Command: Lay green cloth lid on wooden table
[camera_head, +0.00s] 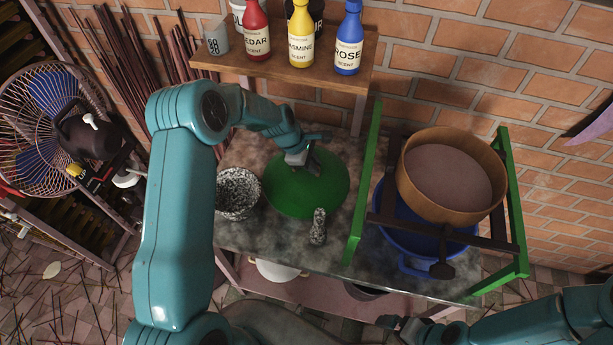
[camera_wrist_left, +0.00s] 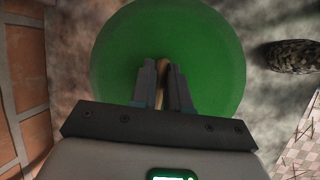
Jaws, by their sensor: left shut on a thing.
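The green cloth lid (camera_head: 290,198) is a round green disc over the middle of the grey, mottled table top (camera_head: 345,190). It fills the upper middle of the left wrist view (camera_wrist_left: 115,60). My left gripper (camera_head: 313,165) is above the lid, its jaws (camera_wrist_left: 163,68) shut on a tan handle at the lid's middle. The fingers hide most of the handle. I cannot tell whether the lid touches the table or hangs just above it. My right arm comes in at the lower right; its dark gripper (camera_head: 392,322) is small and unclear.
A speckled stone mortar (camera_head: 238,210) stands left of the lid, and a speckled pestle (camera_head: 318,228) stands in front. A green frame (camera_head: 362,190) with a round wooden sieve (camera_head: 450,205) over a blue pot (camera_head: 400,240) is at right. A bottle shelf (camera_head: 285,72) is behind.

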